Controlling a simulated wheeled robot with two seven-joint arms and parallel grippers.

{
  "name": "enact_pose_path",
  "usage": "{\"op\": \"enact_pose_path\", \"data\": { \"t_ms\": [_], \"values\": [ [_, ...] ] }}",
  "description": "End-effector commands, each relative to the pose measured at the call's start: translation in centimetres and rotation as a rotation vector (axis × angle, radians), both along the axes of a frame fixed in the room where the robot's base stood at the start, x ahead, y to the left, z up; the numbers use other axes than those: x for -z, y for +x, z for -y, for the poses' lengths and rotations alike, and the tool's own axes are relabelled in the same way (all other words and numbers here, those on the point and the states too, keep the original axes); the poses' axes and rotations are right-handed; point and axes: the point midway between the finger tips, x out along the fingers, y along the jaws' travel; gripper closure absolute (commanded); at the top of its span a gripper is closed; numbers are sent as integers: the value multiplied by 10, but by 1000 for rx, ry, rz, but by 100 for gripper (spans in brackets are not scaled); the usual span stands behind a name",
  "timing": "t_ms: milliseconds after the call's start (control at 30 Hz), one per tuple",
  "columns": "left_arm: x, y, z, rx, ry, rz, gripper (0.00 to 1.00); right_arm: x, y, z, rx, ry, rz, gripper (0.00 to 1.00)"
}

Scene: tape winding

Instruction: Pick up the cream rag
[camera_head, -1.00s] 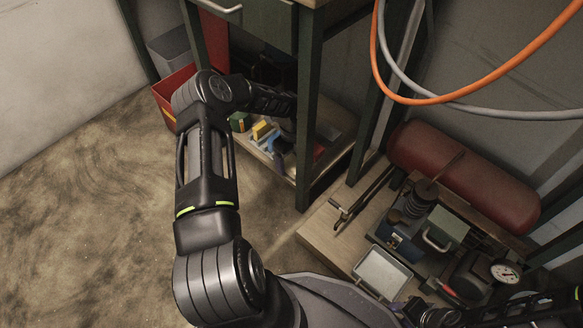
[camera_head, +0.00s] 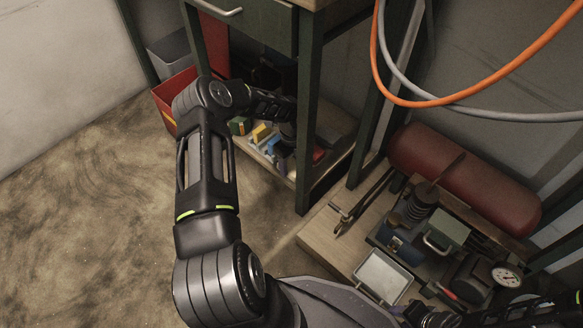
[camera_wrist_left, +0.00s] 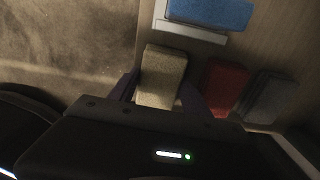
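The cream rag (camera_wrist_left: 162,76) is a folded block on a wooden shelf, seen in the left wrist view. My left gripper (camera_wrist_left: 160,96) is open, with one finger on each side of the rag's near end. I cannot tell whether the fingers touch it. In the head view my left arm reaches into the lower shelf of the green bench, and I cannot make out the rag there. Part of my right arm shows at the bottom right of the head view, but its fingers cannot be made out.
A red folded rag (camera_wrist_left: 224,86) and a grey one (camera_wrist_left: 268,97) lie right of the cream rag. A blue block (camera_wrist_left: 210,12) sits in a white tray (camera_wrist_left: 192,33) beyond it. A green bench leg (camera_head: 310,120) stands close to my left arm.

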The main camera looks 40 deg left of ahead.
Motion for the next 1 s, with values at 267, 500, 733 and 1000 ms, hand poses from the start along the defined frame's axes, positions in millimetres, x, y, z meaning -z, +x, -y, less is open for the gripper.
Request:
{"op": "enact_pose_path", "data": {
  "t_ms": [267, 500, 733, 1000],
  "values": [
    [0, 0, 0, 0, 0, 0, 67, 0, 0, 0, 0, 0, 0, 64],
    [0, 0, 0, 0, 0, 0, 85, 0, 0, 0, 0, 0, 0, 64],
    [-1, 0, 0, 0, 0, 0, 85, 0, 0, 0, 0, 0, 0, 64],
    [-11, -3, 0, 0, 1, 0, 85, -10, -1, 0, -2, -1, -2, 64]
  ]
}}
